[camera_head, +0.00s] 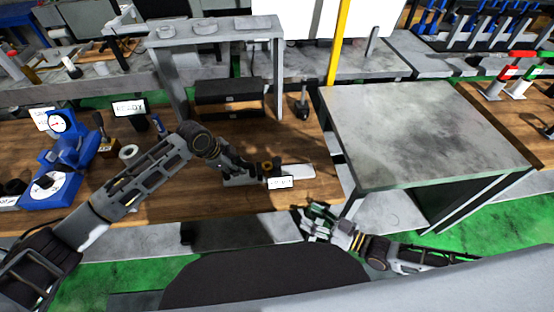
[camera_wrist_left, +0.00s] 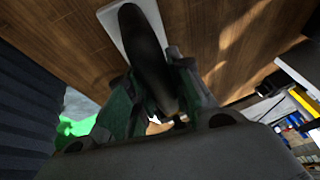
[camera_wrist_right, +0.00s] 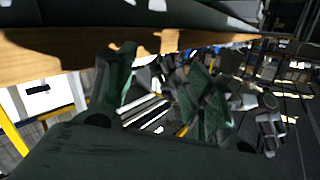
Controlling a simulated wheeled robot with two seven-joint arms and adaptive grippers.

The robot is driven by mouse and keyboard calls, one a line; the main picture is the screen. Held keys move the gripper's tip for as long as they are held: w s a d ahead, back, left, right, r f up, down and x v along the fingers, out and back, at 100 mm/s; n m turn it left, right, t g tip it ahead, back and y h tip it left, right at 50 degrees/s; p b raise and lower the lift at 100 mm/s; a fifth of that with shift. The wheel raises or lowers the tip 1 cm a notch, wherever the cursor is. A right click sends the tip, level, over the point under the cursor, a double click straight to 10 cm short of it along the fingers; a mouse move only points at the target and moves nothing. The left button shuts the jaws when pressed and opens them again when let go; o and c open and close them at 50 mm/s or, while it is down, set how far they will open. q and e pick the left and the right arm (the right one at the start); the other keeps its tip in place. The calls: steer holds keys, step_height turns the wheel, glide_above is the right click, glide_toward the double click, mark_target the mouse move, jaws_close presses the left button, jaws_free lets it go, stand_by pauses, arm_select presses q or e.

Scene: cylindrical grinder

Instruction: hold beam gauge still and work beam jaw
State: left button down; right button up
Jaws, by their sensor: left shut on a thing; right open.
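The beam gauge (camera_head: 298,172) is a pale flat bar on the wooden bench, with darker parts at its left end. In the left wrist view its pale bar (camera_wrist_left: 112,22) lies behind a long dark rounded part. My left gripper (camera_head: 255,169) is over the left end of the gauge, shut on it; the fingers and the dark part hide the exact contact. I cannot make out the beam jaw separately. My right gripper (camera_head: 312,220) is open at the bench's front edge, below and right of the gauge, apart from it. Its fingers (camera_wrist_right: 163,95) show nothing between them.
A small white label (camera_head: 280,183) stands in front of the gauge. A blue dial instrument (camera_head: 62,165) and a pale ring (camera_head: 129,152) are at left. A dark box (camera_head: 230,97) sits behind. A grey raised table (camera_head: 415,130) bounds the right side.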

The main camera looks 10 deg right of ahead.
mark_target(280, 162)
steer(key=w+a+r+t, duration=0.1)
steer(key=w+r, duration=0.1)
steer(key=w+a+r+t, duration=0.1)
steer(key=w+a+r, duration=0.1)
steer(key=w+r, duration=0.1)
steer(key=w+a+r+t+h, duration=0.1)
steer(key=w+r, duration=0.1)
steer(key=r, duration=0.1)
steer(key=shift+w+a+r, duration=0.1)
steer(key=shift+w+a, duration=0.1)
steer(key=shift+w, duration=0.1)
steer(key=shift+w+d+r+t+h, duration=0.15)
steer(key=shift+w+d+t+h, duration=0.25)
steer(key=shift+w+d+h, duration=0.35)
steer(key=shift+x, duration=5.9)
jaws_close()
